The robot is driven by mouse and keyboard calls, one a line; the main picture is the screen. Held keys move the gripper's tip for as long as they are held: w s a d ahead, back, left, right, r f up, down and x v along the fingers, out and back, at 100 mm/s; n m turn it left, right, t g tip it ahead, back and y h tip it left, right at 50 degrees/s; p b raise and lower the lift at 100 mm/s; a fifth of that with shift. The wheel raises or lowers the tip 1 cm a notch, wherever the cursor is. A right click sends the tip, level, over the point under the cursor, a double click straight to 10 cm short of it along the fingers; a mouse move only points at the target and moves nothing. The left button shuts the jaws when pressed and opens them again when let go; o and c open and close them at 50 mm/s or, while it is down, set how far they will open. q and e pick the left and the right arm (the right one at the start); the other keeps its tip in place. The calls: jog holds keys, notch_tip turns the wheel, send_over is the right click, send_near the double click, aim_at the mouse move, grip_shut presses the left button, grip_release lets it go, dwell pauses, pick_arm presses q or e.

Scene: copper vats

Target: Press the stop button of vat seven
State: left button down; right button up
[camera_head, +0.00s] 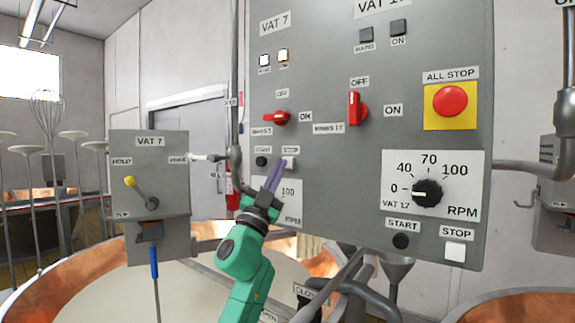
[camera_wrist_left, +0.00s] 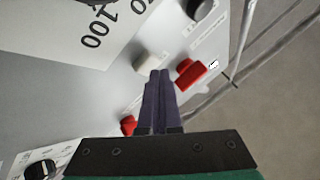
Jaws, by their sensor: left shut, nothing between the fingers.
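The grey control panel (camera_head: 330,200) has a VAT 7 column on its left side. In it the pale stop button (camera_head: 291,163) sits right of the dark start button (camera_head: 261,161), below the red mains switch (camera_head: 277,118). My left gripper (camera_head: 283,163) is shut and empty, its purple fingertips at the stop button and partly covering it. In the left wrist view, the pale stop button (camera_wrist_left: 151,62) shows just beyond the fingertips (camera_wrist_left: 157,73); I cannot tell whether they touch. The dark start button (camera_wrist_left: 201,8) is farther up. My right gripper is not in view.
The VAT 17 column has its own red switch (camera_head: 356,108), dial (camera_head: 427,192) and white stop button (camera_head: 455,251). A red all-stop button (camera_head: 450,101) is at upper right. A VAT 7 lever box (camera_head: 150,180) stands left. A copper vat (camera_head: 90,262) lies below.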

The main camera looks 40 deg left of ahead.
pick_arm(q)
jog(key=shift+w, duration=0.45)
dwell(0.6)
jog(key=shift+s, duration=0.85)
jog(key=s+p, duration=0.1)
jog(key=s, duration=0.4)
dwell(0.4)
dwell(0.6)
